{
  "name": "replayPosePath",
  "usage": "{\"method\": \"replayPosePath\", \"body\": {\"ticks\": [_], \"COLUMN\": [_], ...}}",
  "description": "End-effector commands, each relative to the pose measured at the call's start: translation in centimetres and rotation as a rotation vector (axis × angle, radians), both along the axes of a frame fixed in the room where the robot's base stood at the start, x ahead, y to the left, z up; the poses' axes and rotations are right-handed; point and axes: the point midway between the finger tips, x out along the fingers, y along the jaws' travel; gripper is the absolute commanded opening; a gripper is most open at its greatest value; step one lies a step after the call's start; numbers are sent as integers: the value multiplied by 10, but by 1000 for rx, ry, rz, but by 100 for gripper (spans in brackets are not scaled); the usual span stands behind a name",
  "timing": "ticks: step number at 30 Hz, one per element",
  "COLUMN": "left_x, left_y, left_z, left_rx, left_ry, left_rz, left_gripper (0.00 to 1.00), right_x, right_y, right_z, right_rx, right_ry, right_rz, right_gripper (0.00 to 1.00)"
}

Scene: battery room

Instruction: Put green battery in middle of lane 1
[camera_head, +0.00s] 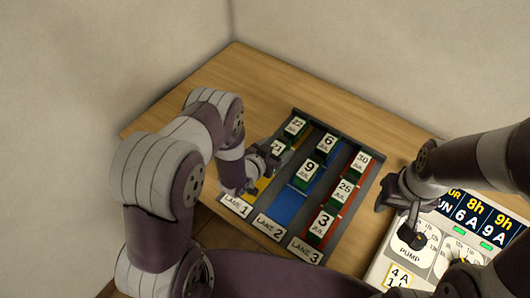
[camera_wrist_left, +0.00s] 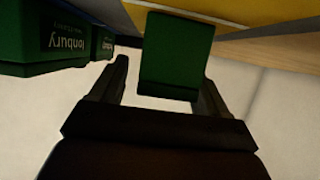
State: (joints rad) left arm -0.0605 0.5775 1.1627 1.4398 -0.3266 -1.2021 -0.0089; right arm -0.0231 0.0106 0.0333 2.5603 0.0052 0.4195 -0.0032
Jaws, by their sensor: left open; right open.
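A rack with three lanes stands on the table. Lane 1 (camera_head: 262,184) has a yellow floor. A green battery (camera_head: 277,148) with a white date label is in its middle part, partly hidden by my left gripper (camera_head: 268,160). In the left wrist view this green battery (camera_wrist_left: 175,55) is between the two open fingers (camera_wrist_left: 160,95); I cannot tell whether they touch it. Another green battery (camera_head: 295,127), labelled 22, is at the far end of lane 1. My right gripper (camera_head: 400,200) is open and empty over the panel.
Lane 2 (camera_head: 287,207), blue, holds batteries labelled 6 (camera_head: 325,144) and 9 (camera_head: 308,171), with its near end bare. Lane 3, red, holds batteries 30 (camera_head: 360,161), 25 (camera_head: 344,190) and 3 (camera_head: 321,225). A control panel (camera_head: 378,270) stands at the right. The back of the table (camera_head: 260,75) is clear.

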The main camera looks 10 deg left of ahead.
Motion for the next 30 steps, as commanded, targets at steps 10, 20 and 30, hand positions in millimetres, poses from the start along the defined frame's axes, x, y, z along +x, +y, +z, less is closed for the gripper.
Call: {"method": "replayPosePath", "body": {"ticks": [10, 20, 30], "left_x": [-68, -86, -147], "left_y": [30, 50, 91], "left_z": [34, 55, 141], "left_rx": [-2, 56, 248], "left_ry": [-8, 58, 819], "left_rz": [6, 16, 292], "left_gripper": [76, 76, 76], "right_x": [0, 0, 0], "right_y": [0, 0, 0], "right_z": [-9, -10, -10], "right_rx": [0, 0, 0], "right_ry": [0, 0, 0], "right_rz": [0, 0, 0], "right_gripper": [43, 43, 43]}}
